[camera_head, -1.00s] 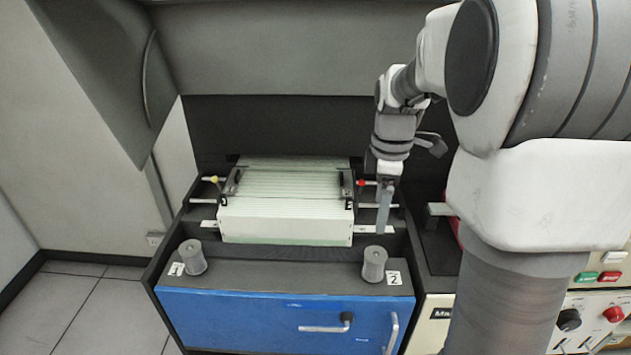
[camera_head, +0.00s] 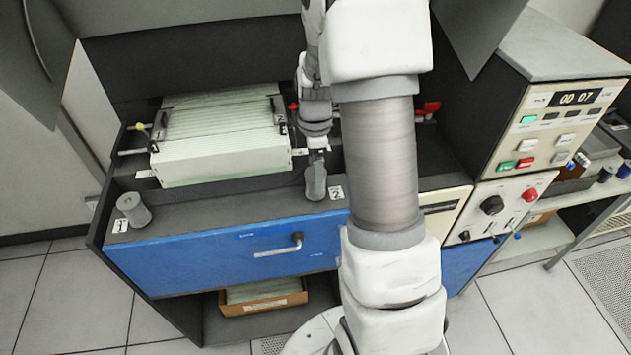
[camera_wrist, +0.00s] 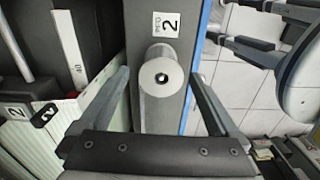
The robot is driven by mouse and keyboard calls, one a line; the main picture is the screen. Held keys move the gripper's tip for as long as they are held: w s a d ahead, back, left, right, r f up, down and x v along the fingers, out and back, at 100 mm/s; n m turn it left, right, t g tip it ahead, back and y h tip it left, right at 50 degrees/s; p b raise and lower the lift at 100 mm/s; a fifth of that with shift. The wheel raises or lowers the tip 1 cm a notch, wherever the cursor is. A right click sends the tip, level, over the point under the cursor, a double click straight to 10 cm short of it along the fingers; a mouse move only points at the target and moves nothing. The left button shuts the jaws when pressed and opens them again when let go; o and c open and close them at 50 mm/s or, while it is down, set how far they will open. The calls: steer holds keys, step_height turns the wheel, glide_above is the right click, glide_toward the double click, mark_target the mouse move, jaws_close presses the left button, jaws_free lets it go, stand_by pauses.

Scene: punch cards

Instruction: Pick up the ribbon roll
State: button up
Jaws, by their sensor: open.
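A grey ribbon roll (camera_wrist: 155,88) stands upright on the dark ledge beside the label "2" in the wrist view. Its pale round end with a dark centre hole faces the camera. My gripper (camera_wrist: 159,77) is open, with one finger to each side of this roll and a visible gap on both sides. In the head view my gripper (camera_head: 316,182) is over the ledge at label "2" and mostly hides that roll. A second grey roll (camera_head: 134,210) stands by label "1" at the ledge's left end.
A stack of pale cards (camera_head: 220,140) lies in the tray behind the ledge. A blue drawer front (camera_head: 225,258) with a metal handle is below. A control panel (camera_head: 500,210) with knobs stands to the right. A card box (camera_head: 262,300) sits on the lower shelf.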

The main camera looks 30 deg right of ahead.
steer(key=shift+f+p, duration=0.45)
steer(key=shift+f, duration=1.95)
steer(key=shift+c, duration=0.2)
jaws_close()
step_height(320, 180, up, 10)
steer(key=shift+r+b, duration=0.1)
steer(key=shift+b, duration=0.4)
steer(key=shift+r, duration=0.1)
steer(key=shift+r+p, duration=2.05)
steer(key=shift+r, duration=0.8)
